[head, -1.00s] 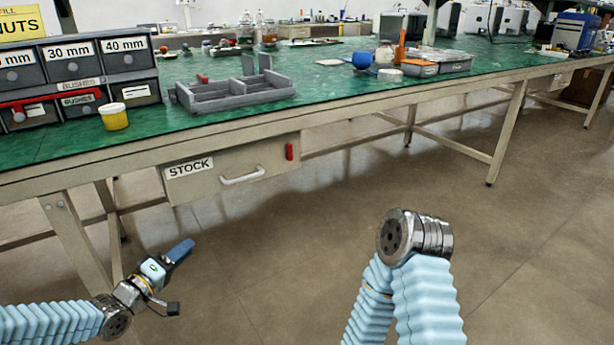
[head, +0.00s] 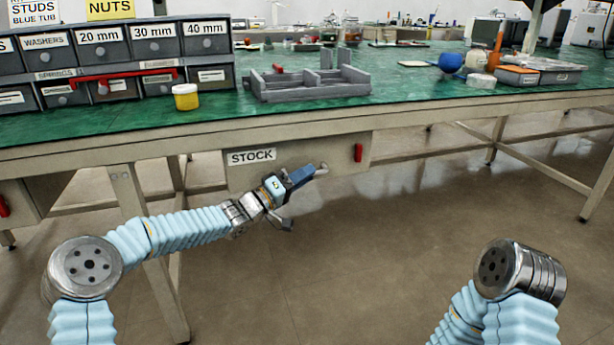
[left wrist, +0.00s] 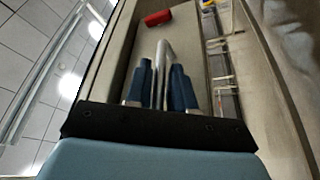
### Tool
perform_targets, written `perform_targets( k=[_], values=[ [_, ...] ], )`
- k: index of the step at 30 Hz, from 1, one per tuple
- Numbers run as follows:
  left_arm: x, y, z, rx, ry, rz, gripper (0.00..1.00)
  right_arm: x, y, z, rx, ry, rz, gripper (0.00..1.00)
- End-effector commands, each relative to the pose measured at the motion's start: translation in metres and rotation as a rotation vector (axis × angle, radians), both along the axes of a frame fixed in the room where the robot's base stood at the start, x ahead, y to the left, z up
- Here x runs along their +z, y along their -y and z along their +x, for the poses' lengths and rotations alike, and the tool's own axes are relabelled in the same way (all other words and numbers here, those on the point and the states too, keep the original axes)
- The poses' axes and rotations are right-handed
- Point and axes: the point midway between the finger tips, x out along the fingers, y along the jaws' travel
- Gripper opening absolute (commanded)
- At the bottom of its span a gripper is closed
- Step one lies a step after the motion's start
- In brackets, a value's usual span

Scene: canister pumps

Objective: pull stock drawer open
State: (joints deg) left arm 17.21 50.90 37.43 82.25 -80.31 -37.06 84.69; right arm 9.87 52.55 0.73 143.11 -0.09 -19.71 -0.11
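The stock drawer (head: 240,175) hangs under the green-topped workbench, with a "STOCK" label at its upper left and a red tab (head: 358,152) at the right. My left gripper (head: 310,174) is at the middle of the drawer front and covers most of the pale handle (head: 321,169). In the left wrist view the handle (left wrist: 163,62) lies between the two blue fingers (left wrist: 162,85), which are close on both sides of it. A strip with small items (left wrist: 222,70) shows past the drawer's top edge; how far the drawer is open is unclear. My right gripper is out of view.
The workbench (head: 420,110) carries labelled bins (head: 130,50), a yellow-filled jar (head: 186,97), a grey divided tray (head: 310,88) and orange-and-grey boxes (head: 520,76). A bench leg (head: 150,240) stands left of the drawer. The floor (head: 380,250) in front is clear.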

Motion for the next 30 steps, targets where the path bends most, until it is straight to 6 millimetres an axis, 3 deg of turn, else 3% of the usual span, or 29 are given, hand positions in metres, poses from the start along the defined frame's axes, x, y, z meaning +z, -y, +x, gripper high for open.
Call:
perform_targets(
  k=[12, 17, 30],
  values=[
    [0.0022, 0.0083, 0.0061, 0.0, 0.0, 0.0, 0.23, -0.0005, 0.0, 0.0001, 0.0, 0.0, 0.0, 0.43],
    [0.002, 0.008, 0.006, 0.001, -0.001, 0.001, 0.0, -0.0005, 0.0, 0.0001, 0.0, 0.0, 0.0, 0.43],
    [0.0009, 0.0087, 0.0024, 0.001, -0.001, 0.001, 0.0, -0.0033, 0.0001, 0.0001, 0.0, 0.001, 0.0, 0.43]
  ],
)
